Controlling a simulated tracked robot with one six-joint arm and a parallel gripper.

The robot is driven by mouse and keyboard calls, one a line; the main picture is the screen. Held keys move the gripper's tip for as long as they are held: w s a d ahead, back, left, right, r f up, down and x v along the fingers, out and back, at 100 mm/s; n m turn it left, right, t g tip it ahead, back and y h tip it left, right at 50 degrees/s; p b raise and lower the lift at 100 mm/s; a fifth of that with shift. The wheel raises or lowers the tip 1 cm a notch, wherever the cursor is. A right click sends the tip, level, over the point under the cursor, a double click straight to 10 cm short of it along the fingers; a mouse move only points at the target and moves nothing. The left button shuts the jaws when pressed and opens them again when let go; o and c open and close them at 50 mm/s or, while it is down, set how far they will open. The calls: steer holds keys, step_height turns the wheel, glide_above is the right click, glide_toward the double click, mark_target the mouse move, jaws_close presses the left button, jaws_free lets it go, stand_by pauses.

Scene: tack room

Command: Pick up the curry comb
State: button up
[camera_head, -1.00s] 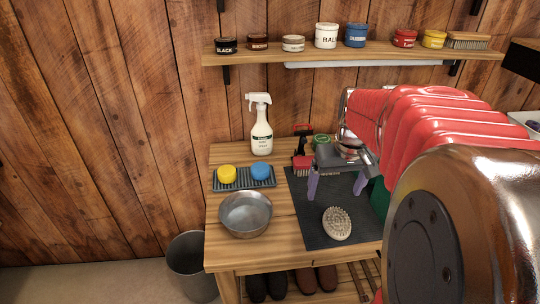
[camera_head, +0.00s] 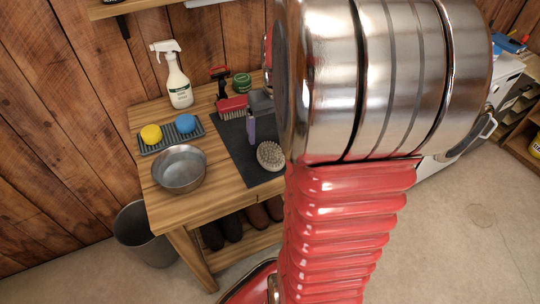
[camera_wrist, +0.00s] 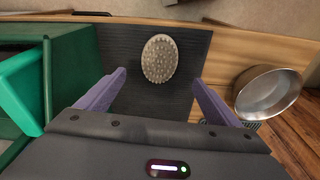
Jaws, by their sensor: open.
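The curry comb (camera_head: 270,155), a pale oval with nubs facing up, lies on the dark mat (camera_head: 237,152) on the wooden bench. It also shows in the wrist view (camera_wrist: 160,59), near the top middle. My gripper (camera_wrist: 159,77) is open and empty. Its two purple fingers are spread apart, and in the picture the comb shows between and beyond their tips. In the head view one purple finger (camera_head: 251,128) shows just left of the comb; my arm hides the rest of the gripper and the bench's right part.
A metal bowl (camera_head: 180,170) stands left of the mat. Behind it are a tray (camera_head: 160,146) with yellow and blue sponges, a spray bottle (camera_head: 178,82) and a red brush (camera_head: 232,108). A green box (camera_wrist: 70,75) stands close left of my gripper in the wrist view.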

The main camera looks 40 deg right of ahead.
glide_above(271, 152)
steer(key=shift+s+a+f, duration=0.15)
steer(key=shift+s+f, duration=0.05)
steer(key=shift+f, duration=0.9)
steer(key=shift+s+a+f, duration=0.15)
steer(key=shift+s+f, duration=0.05)
steer(key=shift+f, duration=0.9)
steer(key=shift+w+d+f, duration=0.1)
steer(key=shift+w+f, duration=0.05)
steer(key=shift+f, duration=1.15)
steer(key=shift+w+d+f, duration=0.1)
steer(key=shift+w+f, duration=0.05)
steer(key=shift+f, duration=1.15)
steer(key=shift+c, duration=0.5)
steer(key=c, duration=1.1)
